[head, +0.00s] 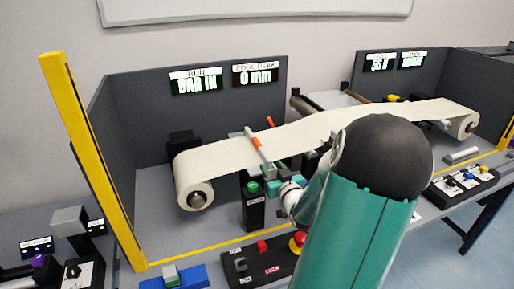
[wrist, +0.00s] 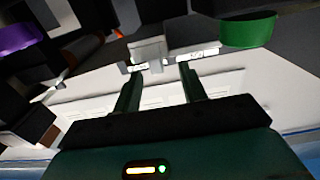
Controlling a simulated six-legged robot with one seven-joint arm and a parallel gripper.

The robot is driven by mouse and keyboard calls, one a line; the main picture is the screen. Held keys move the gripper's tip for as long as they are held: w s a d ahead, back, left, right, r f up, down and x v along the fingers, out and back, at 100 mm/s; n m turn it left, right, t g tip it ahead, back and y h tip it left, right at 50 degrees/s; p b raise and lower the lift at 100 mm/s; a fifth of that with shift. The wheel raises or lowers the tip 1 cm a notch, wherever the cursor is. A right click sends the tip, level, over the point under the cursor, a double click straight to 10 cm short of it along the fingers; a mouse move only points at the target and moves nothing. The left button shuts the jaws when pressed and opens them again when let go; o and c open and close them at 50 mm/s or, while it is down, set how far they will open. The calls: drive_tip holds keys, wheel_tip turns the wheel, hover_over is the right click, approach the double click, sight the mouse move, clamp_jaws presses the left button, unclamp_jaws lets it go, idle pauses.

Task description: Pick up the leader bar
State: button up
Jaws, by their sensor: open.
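A slim grey bar with orange on it (head: 259,152), which looks like the leader bar, lies across the cream web near its left roll in the head view. My gripper (head: 284,184) is at the web's near edge, close to the bar's near end. My arm hides part of the web behind it. In the wrist view my gripper (wrist: 158,90) has its two fingers apart with a gap between them. A pale grey block (wrist: 148,48) shows beyond the fingertips; I cannot tell whether it is part of the bar. Nothing is visibly held.
The cream web (head: 220,158) runs from the left roll to the right roll (head: 466,126). A black post with a green button (head: 252,188) stands below the bar. A control box with a red button (head: 298,242) is in front. A yellow post (head: 92,160) stands at the left.

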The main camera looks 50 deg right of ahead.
sight(266, 155)
drive_tip(key=x, duration=0.7)
drive_tip(key=shift+s+d+r, duration=0.1)
drive_tip(key=shift+d+r, duration=0.1)
drive_tip(key=shift+r, duration=0.05)
clamp_jaws()
